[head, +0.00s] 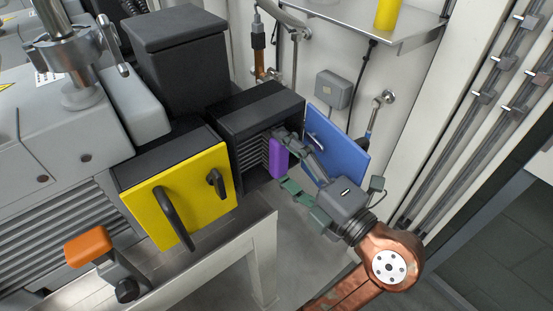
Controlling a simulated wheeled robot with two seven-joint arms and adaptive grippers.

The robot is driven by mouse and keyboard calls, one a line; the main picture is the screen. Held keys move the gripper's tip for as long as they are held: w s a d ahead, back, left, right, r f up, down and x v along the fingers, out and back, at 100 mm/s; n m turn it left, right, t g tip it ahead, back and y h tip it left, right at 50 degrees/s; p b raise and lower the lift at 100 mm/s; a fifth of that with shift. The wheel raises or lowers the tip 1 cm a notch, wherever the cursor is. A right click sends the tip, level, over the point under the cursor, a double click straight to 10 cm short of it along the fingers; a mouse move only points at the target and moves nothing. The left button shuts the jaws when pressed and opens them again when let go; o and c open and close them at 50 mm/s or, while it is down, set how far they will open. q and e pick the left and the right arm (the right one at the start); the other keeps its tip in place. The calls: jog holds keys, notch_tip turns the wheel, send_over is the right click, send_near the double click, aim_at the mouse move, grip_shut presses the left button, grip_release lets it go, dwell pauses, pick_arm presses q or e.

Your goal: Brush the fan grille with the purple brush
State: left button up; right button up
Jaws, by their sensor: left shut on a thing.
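The fan grille (251,157) is a set of dark horizontal slats in the front of a black box (262,110), left of the image centre. The purple brush (278,158) is upright at the right end of the grille. I cannot tell whether it touches the slats. My left gripper (284,161) is shut on the brush, with one green-grey finger above and one below. The gripper and brush hide part of the opening's right side. My right gripper is not in view.
A blue panel (345,150) stands right of the box, close behind my left gripper. A yellow panel (185,200) with black handles is at left, and an orange-topped lever (88,246) is below it. A grey wall box (333,90) and pipes are behind.

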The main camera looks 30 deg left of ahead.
pick_arm(q)
jog(key=shift+w+r+p, duration=0.45)
jog(key=shift+w+r, duration=0.05)
jog(key=shift+s+a+r, duration=0.1)
jog(key=shift+a+r, duration=0.05)
jog(key=shift+r, duration=0.35)
jog(key=shift+s+a+r+p, duration=0.1)
jog(key=shift+s+a+p, duration=0.2)
jog(key=shift+s, duration=0.45)
jog(key=shift+s+a+r+p, duration=0.1)
jog(key=shift+s+a, duration=0.3)
jog(key=shift+s, duration=0.3)
jog(key=shift+d, duration=0.1)
jog(key=shift+s+d, duration=0.15)
jog(key=shift+d, duration=0.25)
jog(key=b+v, duration=0.1)
jog(key=v, duration=0.4)
jog(key=shift+s, duration=0.2)
